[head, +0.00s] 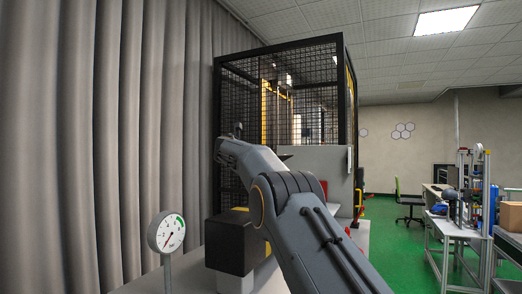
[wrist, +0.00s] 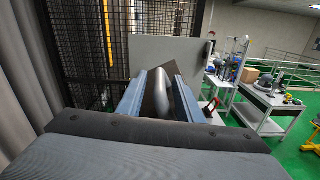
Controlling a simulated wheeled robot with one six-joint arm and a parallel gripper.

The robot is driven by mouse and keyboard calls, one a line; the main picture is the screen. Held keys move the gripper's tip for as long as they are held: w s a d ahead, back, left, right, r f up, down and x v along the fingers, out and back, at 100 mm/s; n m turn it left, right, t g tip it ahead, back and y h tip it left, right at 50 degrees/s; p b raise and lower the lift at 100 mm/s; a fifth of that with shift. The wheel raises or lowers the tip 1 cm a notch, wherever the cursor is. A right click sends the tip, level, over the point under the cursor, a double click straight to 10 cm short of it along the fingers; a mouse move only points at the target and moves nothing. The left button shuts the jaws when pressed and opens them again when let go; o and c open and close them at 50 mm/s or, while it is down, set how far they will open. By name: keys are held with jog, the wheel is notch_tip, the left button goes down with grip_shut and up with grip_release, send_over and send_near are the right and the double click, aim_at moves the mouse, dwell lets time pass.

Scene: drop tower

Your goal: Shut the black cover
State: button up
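A black box-like cover (head: 232,242) with a yellow strip on top sits low in the head view, left of my arm. In the wrist view a dark tilted panel (wrist: 156,98) shows between my fingers; I cannot tell whether it is part of the same cover. A grey rounded bar (wrist: 165,105) lies in front of that panel. My gripper (wrist: 158,76) has its two blue-grey fingers apart, and no firm grip on anything shows.
A black mesh cage (head: 285,100) stands behind, with a grey panel (head: 322,160) on its front. A round gauge (head: 166,232) stands at lower left, near a grey curtain (head: 110,130). Workbenches (head: 458,230) stand to the right across open green floor.

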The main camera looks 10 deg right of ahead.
grip_shut()
jog(key=shift+s+d+f+b, duration=0.1)
jog(key=shift+b, duration=0.35)
jog(key=shift+d, duration=0.15)
